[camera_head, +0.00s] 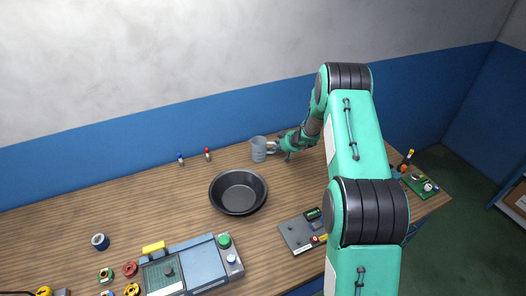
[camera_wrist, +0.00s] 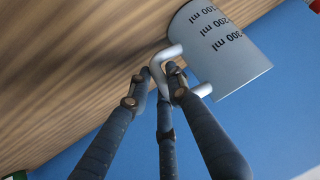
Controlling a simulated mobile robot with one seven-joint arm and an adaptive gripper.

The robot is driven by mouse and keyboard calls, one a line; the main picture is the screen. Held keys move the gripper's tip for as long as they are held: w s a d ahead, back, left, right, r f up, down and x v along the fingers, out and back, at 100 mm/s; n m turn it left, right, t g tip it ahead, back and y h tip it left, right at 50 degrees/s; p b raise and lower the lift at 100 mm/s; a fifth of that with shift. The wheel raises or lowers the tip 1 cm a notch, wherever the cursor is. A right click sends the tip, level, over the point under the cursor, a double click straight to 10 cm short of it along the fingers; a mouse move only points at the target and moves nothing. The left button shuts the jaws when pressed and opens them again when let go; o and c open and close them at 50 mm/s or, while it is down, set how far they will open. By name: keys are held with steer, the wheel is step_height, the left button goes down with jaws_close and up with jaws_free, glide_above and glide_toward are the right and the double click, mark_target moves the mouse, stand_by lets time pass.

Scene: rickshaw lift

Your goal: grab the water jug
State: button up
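The water jug (camera_head: 259,149) is a grey-blue measuring jug with a handle, standing at the back of the wooden table. My gripper (camera_head: 283,146) reaches the jug's handle from the right. In the wrist view my gripper's dark fingers (camera_wrist: 157,76) are drawn close together, with the handle's upright bar between them. They look shut on the handle, with the jug at the table surface.
A black pan (camera_head: 238,192) stands in front of the jug. Two small items, one blue-topped (camera_head: 180,159) and one red-topped (camera_head: 207,155), stand to its left. A grey-blue device (camera_head: 190,268) and small coloured parts lie nearer the front. The blue wall is close behind.

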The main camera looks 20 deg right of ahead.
jaws_close()
steer(key=shift+r, duration=0.35)
steer(key=shift+r, duration=4.6)
steer(key=shift+r, duration=0.1)
steer(key=shift+a, duration=0.1)
